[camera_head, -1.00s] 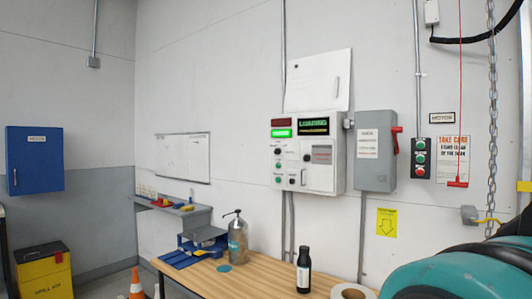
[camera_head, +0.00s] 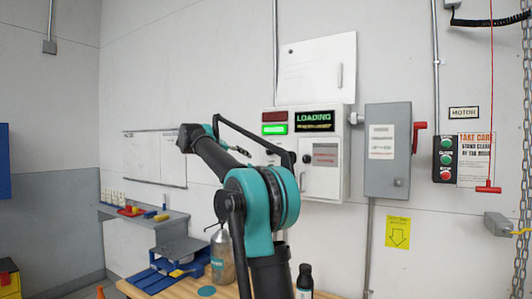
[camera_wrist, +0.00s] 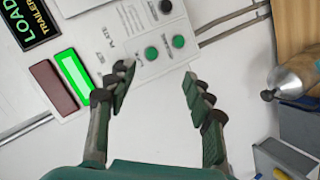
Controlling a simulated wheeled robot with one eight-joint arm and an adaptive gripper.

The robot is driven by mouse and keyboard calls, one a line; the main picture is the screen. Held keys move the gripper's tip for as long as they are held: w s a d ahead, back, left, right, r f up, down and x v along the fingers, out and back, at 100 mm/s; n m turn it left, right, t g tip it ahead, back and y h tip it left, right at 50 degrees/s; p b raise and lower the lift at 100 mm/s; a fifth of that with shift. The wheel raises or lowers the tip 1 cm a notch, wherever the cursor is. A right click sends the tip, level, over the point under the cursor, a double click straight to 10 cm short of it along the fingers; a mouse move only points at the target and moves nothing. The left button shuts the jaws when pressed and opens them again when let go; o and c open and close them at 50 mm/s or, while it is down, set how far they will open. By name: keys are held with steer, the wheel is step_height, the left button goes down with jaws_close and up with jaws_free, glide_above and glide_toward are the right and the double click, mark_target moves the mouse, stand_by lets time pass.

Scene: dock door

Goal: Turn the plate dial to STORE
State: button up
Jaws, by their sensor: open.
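The control panel (camera_head: 325,180) hangs on the wall, with a lit LOADING sign (camera_head: 314,121) and a lit green lamp (camera_head: 277,129). My arm covers its lower left part in the head view. In the wrist view the panel is turned sideways, showing a PLATE label (camera_wrist: 103,28), two green buttons (camera_wrist: 150,53) and a black knob (camera_wrist: 166,6) at the top edge. I cannot tell whether that knob is the plate dial. My gripper (camera_wrist: 158,74) is open and empty in front of the panel; one finger covers the area beside the green lamp.
A grey switch box (camera_head: 388,150) with a red handle stands right of the panel. A bench (camera_head: 185,288) below holds a pump bottle (camera_head: 222,258) and a dark bottle (camera_head: 305,280). The metal bottle (camera_wrist: 295,75) shows right of the gripper in the wrist view.

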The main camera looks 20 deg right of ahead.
step_height(320, 180, up, 7)
steer(key=w+h, duration=0.2)
glide_toward(267, 151)
steer(key=shift+t, duration=0.4)
steer(key=x, duration=0.9)
steer(key=shift+d+f, duration=0.1)
steer(key=shift+d, duration=0.15)
steer(key=shift+c, duration=0.4)
steer(key=shift+s, duration=0.1)
steer(key=c, duration=1.1)
